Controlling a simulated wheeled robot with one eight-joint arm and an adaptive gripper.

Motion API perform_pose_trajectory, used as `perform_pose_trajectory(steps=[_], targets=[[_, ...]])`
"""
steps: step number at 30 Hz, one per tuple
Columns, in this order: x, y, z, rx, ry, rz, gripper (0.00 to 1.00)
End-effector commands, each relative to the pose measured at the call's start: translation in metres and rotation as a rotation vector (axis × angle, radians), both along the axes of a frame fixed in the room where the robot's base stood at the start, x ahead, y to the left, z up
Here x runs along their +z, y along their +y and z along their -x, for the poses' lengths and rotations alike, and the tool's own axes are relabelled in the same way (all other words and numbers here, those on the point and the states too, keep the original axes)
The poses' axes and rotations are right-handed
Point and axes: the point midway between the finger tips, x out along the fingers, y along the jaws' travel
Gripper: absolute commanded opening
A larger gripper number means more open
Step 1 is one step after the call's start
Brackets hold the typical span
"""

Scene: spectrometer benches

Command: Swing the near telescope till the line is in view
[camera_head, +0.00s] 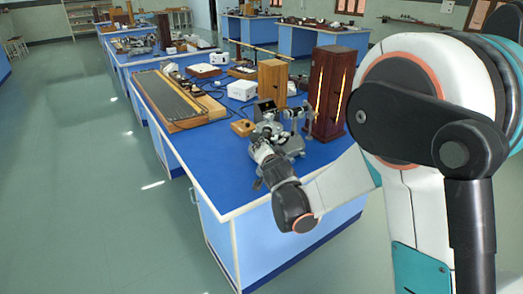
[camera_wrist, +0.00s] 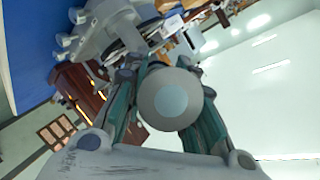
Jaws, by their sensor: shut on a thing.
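The grey spectrometer (camera_head: 283,138) stands near the front corner of the blue-topped bench. It also shows at the top of the wrist view (camera_wrist: 108,30). My gripper (camera_head: 262,150) is at its near left side, at the end of my bent arm. In the wrist view my gripper's teal fingers (camera_wrist: 158,72) lie on both sides of the near telescope, shut on it. The telescope's round grey end (camera_wrist: 168,98), with a pale blue disc, faces the wrist camera. The rest of its tube is mostly hidden behind that end. The line in the eyepiece cannot be seen.
A tall dark wooden case (camera_head: 331,85) with bright slits stands close behind the spectrometer at right. A wooden box (camera_head: 272,78), a small yellowish block (camera_head: 243,127) and a long board (camera_head: 178,98) share the bench (camera_head: 215,165). Open floor (camera_head: 90,190) lies left.

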Motion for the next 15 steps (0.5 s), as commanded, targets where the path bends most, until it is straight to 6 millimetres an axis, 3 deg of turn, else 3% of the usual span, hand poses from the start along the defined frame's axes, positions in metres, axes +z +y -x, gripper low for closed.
perform_pose_trajectory(steps=[5,6,8,15], targets=[[-0.0003,0.0003,0.0002,0.0,0.0,0.001,0.0],[-0.0003,0.0003,0.0002,0.0,0.0,0.001,0.27],[-0.0003,0.0005,0.0002,0.0,0.0,0.001,0.4],[-0.0002,0.0005,0.0002,0.0,0.0,0.001,0.41]])
